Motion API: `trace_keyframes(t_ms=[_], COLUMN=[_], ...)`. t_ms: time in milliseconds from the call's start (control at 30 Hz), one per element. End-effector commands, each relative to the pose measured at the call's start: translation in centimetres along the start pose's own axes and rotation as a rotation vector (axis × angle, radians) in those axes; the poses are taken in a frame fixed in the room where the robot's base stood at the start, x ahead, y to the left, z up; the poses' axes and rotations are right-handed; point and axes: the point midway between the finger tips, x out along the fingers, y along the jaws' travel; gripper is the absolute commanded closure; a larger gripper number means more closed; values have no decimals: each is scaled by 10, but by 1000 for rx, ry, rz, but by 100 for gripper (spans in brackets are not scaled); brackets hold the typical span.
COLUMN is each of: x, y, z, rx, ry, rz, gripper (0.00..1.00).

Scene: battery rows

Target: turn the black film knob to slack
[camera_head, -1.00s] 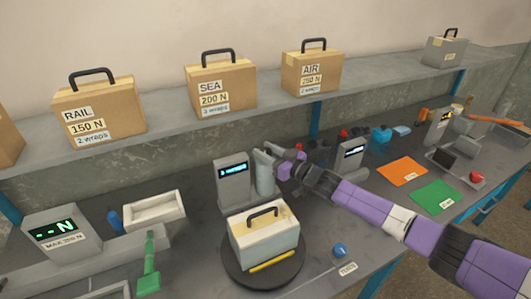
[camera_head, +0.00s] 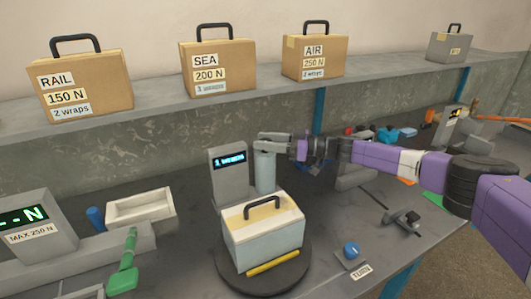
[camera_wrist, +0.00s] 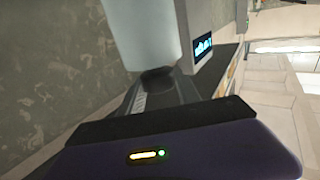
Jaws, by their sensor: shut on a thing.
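A pale translucent film roll (camera_head: 265,175) stands upright behind the turntable, just right of a grey unit with a lit blue display (camera_head: 230,160). My gripper (camera_head: 274,141) is at the top of this roll, reaching in from the right. In the wrist view the roll (camera_wrist: 145,30) shows above, and the black knob (camera_wrist: 156,78) at its end sits at my dark fingers. My gripper is shut on the knob, which is mostly hidden by the fingers. The knob's setting cannot be read.
A pale box with a black handle (camera_head: 262,233) stands on the dark turntable (camera_head: 228,277), close in front of the roll. A blue button (camera_head: 351,249) and a dark tool (camera_head: 404,220) are to the right. A white tray (camera_head: 140,207) is left. Labelled cartons line the shelf behind.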

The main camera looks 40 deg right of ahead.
Motion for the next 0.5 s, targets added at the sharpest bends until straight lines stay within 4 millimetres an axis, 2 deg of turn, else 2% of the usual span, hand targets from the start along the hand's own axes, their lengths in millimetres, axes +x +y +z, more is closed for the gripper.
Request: trace_keyframes(t_ms=[33, 500], x=[0, 0], y=[1, 0], z=[5, 0], rx=[-2, 1], ry=[-1, 0], rz=[-13, -68], gripper=[100, 100])
